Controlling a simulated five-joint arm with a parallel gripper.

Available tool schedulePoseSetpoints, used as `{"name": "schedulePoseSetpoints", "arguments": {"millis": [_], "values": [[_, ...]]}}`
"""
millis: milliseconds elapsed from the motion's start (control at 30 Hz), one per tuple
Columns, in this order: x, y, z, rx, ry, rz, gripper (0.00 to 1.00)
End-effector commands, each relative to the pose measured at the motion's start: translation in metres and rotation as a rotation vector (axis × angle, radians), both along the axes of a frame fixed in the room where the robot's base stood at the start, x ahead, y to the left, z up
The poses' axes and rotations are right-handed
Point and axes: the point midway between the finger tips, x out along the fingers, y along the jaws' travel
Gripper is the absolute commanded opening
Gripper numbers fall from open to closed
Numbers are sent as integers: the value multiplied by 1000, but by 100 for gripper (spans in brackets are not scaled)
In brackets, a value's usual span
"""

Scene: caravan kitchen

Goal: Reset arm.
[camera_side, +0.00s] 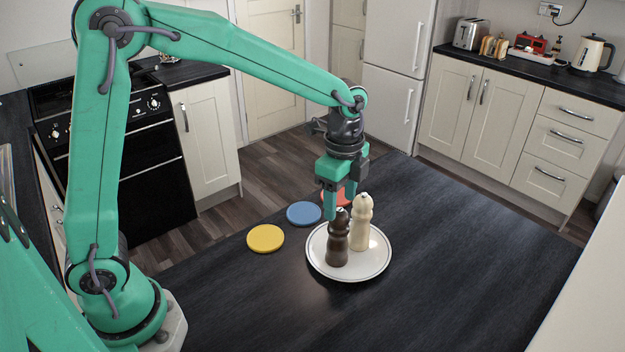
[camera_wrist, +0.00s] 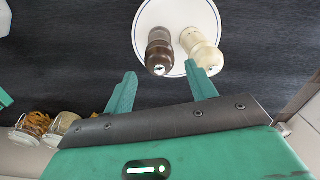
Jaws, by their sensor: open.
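My green arm reaches over the dark table, and my gripper (camera_side: 339,204) hangs pointing down above the plate. Its two fingers are apart with nothing between them. In the wrist view my gripper (camera_wrist: 163,88) is also open and empty. A dark brown mill (camera_side: 337,240) and a cream mill (camera_side: 361,222) stand upright side by side on a white plate (camera_side: 379,267). In the wrist view the brown mill (camera_wrist: 159,50) and cream mill (camera_wrist: 203,48) show beyond the fingertips, on the plate (camera_wrist: 178,12). I cannot tell whether a finger touches the brown mill.
Yellow (camera_side: 265,238), blue (camera_side: 304,213) and red (camera_side: 335,196) coasters lie left of and behind the plate; the red one is partly hidden. The table (camera_side: 470,260) is clear to the right. Glass jars (camera_wrist: 35,123) show at the left of the wrist view.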

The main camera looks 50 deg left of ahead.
Motion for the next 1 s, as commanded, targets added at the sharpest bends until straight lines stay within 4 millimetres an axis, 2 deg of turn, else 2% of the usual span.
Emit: {"name": "schedulePoseSetpoints", "arguments": {"millis": [500,1000], "values": [[0,0,40,-1,-1,0,56],[0,0,42,0,0,0,56]]}}
